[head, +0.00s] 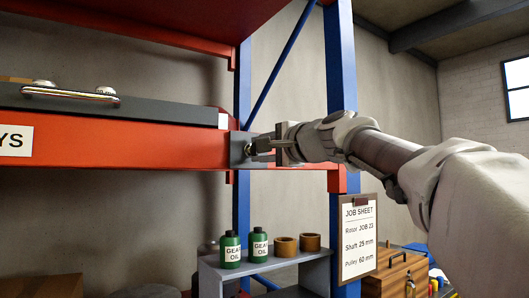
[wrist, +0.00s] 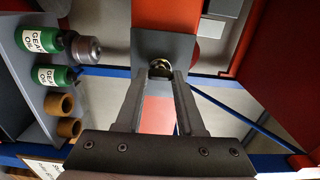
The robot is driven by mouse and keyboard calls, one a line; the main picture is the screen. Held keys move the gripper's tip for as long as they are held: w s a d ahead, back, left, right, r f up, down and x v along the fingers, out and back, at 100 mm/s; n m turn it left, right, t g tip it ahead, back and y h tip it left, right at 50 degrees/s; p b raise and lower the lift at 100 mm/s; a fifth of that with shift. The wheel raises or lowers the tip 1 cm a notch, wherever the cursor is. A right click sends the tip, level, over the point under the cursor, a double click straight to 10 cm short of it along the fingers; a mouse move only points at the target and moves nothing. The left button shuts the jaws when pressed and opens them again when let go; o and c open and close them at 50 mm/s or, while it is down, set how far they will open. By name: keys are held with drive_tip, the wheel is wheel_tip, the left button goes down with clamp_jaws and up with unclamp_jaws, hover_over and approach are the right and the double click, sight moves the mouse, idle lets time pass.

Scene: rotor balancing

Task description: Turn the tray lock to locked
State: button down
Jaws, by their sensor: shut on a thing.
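The tray lock (wrist: 160,66) is a small round metal piece on a dark grey plate (wrist: 183,48). In the head view the plate (head: 236,150) is fixed at the right end of the red shelf beam (head: 130,146). My gripper (head: 262,146) reaches in from the right, with its fingertips at the lock. In the wrist view my gripper (wrist: 167,74) has its two fingers on either side of the lock, shut on it. The fingers hide part of the lock, and I cannot read its turn position. A dark grey tray (head: 150,107) with a chrome handle sits above the beam.
A blue rack post (head: 341,60) stands just behind my arm. Below, a grey shelf (head: 285,262) holds two green oil bottles (head: 231,250) and two brown rings (head: 286,247). A job sheet clipboard (head: 358,240) hangs at the lower right, above a wooden box (head: 395,275).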

idle(0.3)
drive_tip(key=c, duration=0.5)
unclamp_jaws()
drive_tip(key=b+v, duration=0.2)
drive_tip(key=v, duration=1.5)
drive_tip(key=shift+s+d, duration=0.15)
drive_tip(key=s+d+f+n+g+h+p, duration=0.2)
drive_tip(key=s+f, duration=0.4)
drive_tip(key=f, duration=0.5)
drive_tip(key=s+d+f+n+g+h+p, duration=0.2)
drive_tip(key=s+f+n+g+h+p, duration=0.2)
drive_tip(key=f, duration=0.7)
drive_tip(key=s+d+f+n+g+h+p, duration=0.2)
drive_tip(key=s+f, duration=0.5)
drive_tip(key=f, duration=0.4)
drive_tip(key=shift+s+f+n+g+h+p, duration=0.15)
drive_tip(key=shift+n+g+h+p, duration=0.3)
drive_tip(key=shift+n+p, duration=0.4)
drive_tip(key=shift+s+f+n+g+h+p, duration=0.2)
drive_tip(key=shift+n+h+p, duration=0.4)
drive_tip(key=shift+p, duration=0.4)
